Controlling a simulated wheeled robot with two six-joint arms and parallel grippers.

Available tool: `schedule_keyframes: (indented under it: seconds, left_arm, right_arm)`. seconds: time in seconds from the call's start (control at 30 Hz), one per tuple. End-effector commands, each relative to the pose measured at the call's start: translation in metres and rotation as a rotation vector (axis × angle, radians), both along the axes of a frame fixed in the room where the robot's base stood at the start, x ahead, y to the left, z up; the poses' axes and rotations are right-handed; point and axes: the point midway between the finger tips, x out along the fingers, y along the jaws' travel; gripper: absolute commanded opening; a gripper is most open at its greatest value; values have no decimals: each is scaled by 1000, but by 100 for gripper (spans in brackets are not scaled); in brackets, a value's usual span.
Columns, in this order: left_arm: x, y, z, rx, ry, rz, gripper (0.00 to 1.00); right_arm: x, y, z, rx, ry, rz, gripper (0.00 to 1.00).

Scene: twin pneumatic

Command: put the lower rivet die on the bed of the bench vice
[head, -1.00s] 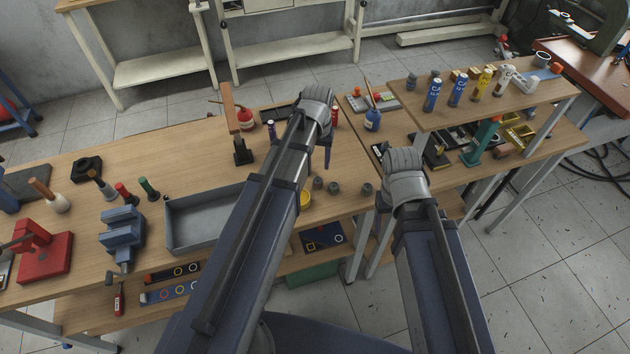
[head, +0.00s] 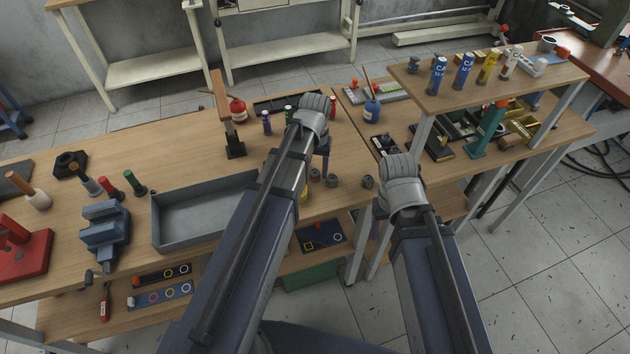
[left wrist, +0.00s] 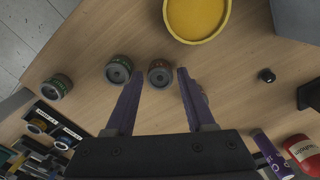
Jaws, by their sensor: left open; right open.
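Small dark grey cylindrical dies stand on the wooden bench: one (head: 315,174) beside my left gripper, a second (head: 331,181), and a third (head: 367,181) farther right. I cannot tell which is the lower rivet die. My left gripper (left wrist: 157,76) is open and empty, pointing down. In the left wrist view, a die with a reddish band (left wrist: 159,73) shows between its fingertips; another die (left wrist: 118,70) is just outside the left finger, and a third (left wrist: 56,87) is farther left. The blue bench vice (head: 105,232) is at the left. My right gripper (head: 390,168) is open, its fingers mostly hidden.
A grey tray (head: 163,238) lies between vice and left arm. A yellow round container (left wrist: 198,15) is near the dies. A red bottle (head: 238,110) and a dark-based stand (head: 235,149) are behind. Stamps with coloured handles (head: 134,183) stand behind the vice.

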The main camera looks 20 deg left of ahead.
Motion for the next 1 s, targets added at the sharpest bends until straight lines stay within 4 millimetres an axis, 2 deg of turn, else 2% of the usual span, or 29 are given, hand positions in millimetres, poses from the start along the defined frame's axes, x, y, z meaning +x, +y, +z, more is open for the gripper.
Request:
schedule_keyframes:
  seconds: [0.23,0.7,1.0]
  left_arm:
    - [0,0,0,0,0,0,52]
    - [0,0,0,0,0,0,0]
    - [0,0,0,0,0,0,0]
  right_arm:
    - [0,0,0,0,0,0,69]
    - [0,0,0,0,0,0,69]
    - [0,0,0,0,0,0,69]
